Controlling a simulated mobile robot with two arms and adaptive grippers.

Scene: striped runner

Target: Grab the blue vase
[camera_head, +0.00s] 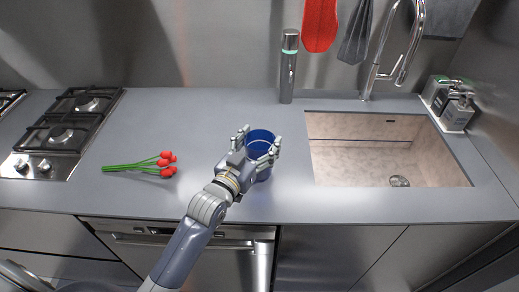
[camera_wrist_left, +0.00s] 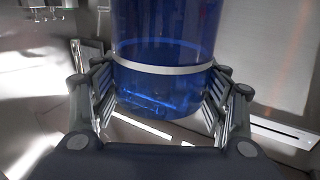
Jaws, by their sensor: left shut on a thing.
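The blue vase (camera_head: 262,137) is a clear blue cylinder with a pale band, on the counter left of the sink in the head view. In the left wrist view the vase (camera_wrist_left: 165,40) stands between the finger pads, with the band near fingertip height. My left gripper (camera_head: 257,148) has its fingers on both sides of the vase and is shut on it. The same gripper shows in the left wrist view (camera_wrist_left: 162,95). Whether the vase's base touches the counter is hidden by the gripper. My right gripper is not in view.
Red flowers with green stems (camera_head: 150,163) lie on the counter to the left. The sink (camera_head: 370,155) is close on the right, with a faucet (camera_head: 385,70) behind it. A steel cylinder (camera_head: 288,70) stands at the back. A gas stove (camera_head: 65,130) is at the left.

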